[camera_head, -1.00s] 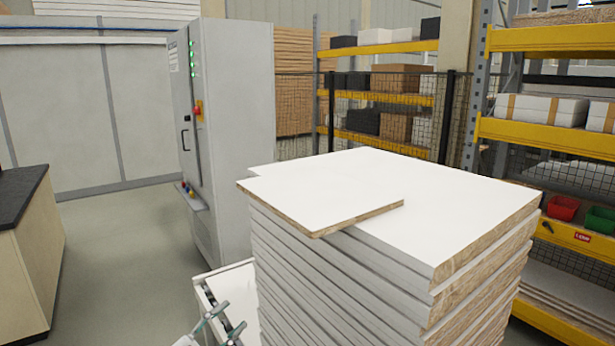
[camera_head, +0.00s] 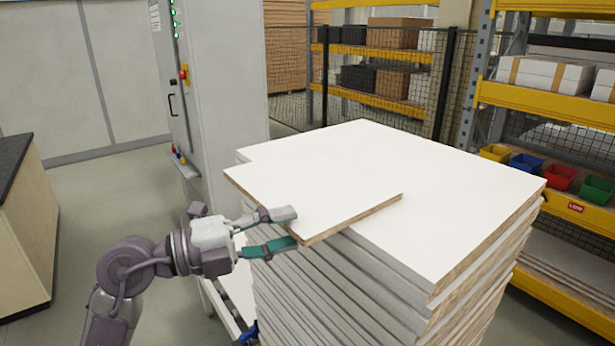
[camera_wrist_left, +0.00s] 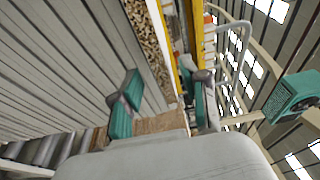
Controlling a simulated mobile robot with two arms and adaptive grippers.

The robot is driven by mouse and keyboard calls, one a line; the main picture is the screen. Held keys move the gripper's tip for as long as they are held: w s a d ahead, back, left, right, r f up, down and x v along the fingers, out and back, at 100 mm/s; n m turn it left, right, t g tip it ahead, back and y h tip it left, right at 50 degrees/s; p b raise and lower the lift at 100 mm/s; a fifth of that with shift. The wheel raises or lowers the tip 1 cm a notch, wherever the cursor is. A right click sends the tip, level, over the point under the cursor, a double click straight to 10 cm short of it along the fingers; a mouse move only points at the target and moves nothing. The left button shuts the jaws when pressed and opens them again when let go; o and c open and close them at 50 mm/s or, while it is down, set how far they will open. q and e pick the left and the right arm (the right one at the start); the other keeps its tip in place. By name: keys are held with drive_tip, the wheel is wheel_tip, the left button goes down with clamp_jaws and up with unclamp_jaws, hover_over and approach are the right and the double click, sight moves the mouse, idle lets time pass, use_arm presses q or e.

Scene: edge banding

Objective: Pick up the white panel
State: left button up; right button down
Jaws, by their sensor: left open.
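A small white panel (camera_head: 315,185) with a brown chipboard edge lies flat on top of a tall stack of larger white boards (camera_head: 440,210). Its left and front corner sticks out beyond the stack. My left gripper (camera_head: 284,229) is open at this overhanging corner. One finger shows over the white top face, the other just below the front edge. In the left wrist view a brown chipboard edge (camera_wrist_left: 160,123) lies between the two teal fingers (camera_wrist_left: 166,100), with space on both sides. I cannot tell whether either finger touches the panel. My right gripper is out of view.
A grey control cabinet (camera_head: 215,90) stands behind and left of the stack. A dark-topped counter (camera_head: 25,220) is at far left. Yellow-beamed shelving (camera_head: 550,105) with small bins stands at the right. Open floor (camera_head: 110,185) lies between counter and cabinet.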

sight(311, 214)
use_arm(q)
drive_tip(key=shift+w+d+r+p, duration=0.25)
drive_tip(key=shift+w+d+p, duration=0.1)
drive_tip(key=shift+d, duration=0.1)
drive_tip(key=p+x, duration=0.1)
drive_tip(key=x, duration=0.2)
drive_tip(key=shift+w+d+p, duration=0.2)
drive_tip(key=shift+w+p, duration=0.15)
drive_tip(key=shift+w+d+f, duration=0.1)
drive_tip(key=shift+w+d, duration=0.05)
drive_tip(key=shift+d, duration=0.3)
drive_tip(key=shift+a, duration=0.1)
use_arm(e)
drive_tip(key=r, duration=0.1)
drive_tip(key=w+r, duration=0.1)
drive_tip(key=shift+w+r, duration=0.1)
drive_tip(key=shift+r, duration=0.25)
use_arm(q)
drive_tip(key=shift+c, duration=0.2)
drive_tip(key=shift+a, duration=0.1)
drive_tip(key=shift+c, duration=1.2)
clamp_jaws()
